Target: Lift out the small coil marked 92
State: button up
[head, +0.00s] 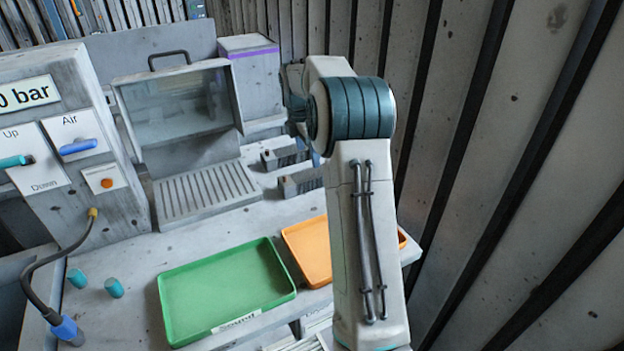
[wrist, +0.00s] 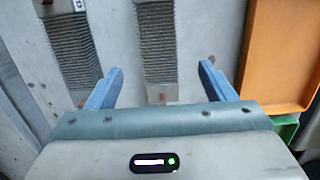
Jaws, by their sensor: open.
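Two small grey finned coils lie side by side in the wrist view. The right coil (wrist: 157,45) appears between the fingers of my open gripper (wrist: 161,72), with copper-coloured stubs at its near end. The left coil (wrist: 72,52) is outside the left finger and bears a white tag at the top edge, too small and cut off to read surely. No number shows on the right coil. In the head view, the coils appear as a far block (head: 285,157) and a near block (head: 301,182), partly behind my arm. My gripper is hidden there.
A green tray (head: 226,288) and an orange tray (head: 309,248) lie at the bench front. A clear-fronted box (head: 185,105) stands behind a slatted grate (head: 205,193). A lever panel (head: 75,150) is at left, with two teal pegs below. The ribbed wall is close at right.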

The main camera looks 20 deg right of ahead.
aim_at(311, 173)
jog(key=f, duration=0.3)
jog(key=d+f, duration=0.1)
jog(key=f, duration=0.5)
jog(key=shift+w+d+f+p, duration=0.15)
jog(key=shift+p, duration=0.25)
jog(key=shift+c, duration=0.3)
jog(key=c, duration=1.3)
notch_tip(311, 173, up, 10)
jog(key=shift+r, duration=0.1)
